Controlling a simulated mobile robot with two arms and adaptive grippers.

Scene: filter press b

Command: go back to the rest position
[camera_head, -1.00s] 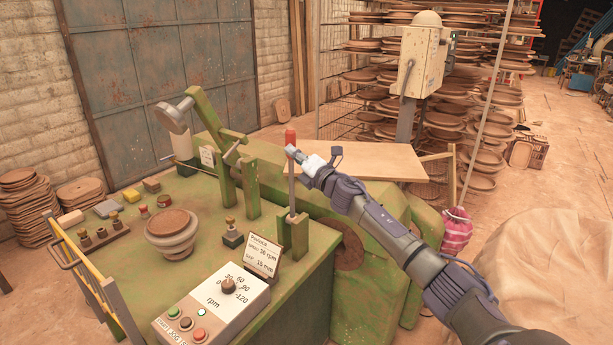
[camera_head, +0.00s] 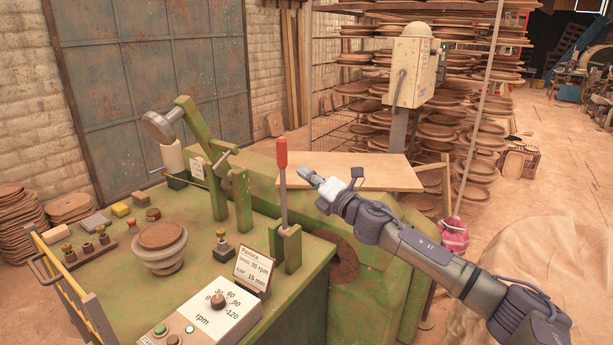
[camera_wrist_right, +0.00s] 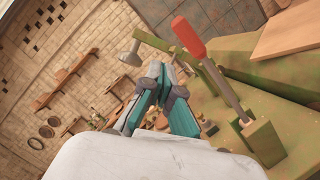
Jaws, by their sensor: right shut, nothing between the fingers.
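My right gripper (camera_head: 305,173) is shut and empty. It is just right of the red-handled lever (camera_head: 282,172) on the green machine, with a visible gap between them. In the right wrist view the shut fingers (camera_wrist_right: 158,82) show at the centre, and the red lever handle (camera_wrist_right: 188,38) stands to their right, apart from them. The lever stands nearly upright in its green bracket (camera_head: 287,248). My right arm reaches in from the lower right. My left gripper is not in view.
The green machine (camera_head: 120,290) carries a clay piece on a round mould (camera_head: 160,245), a control box with a dial (camera_head: 217,308) and a sign (camera_head: 252,268). A wooden board (camera_head: 365,170) lies behind my gripper. Racks of clay plates (camera_head: 470,120) stand behind. A draped heap (camera_head: 545,260) is at right.

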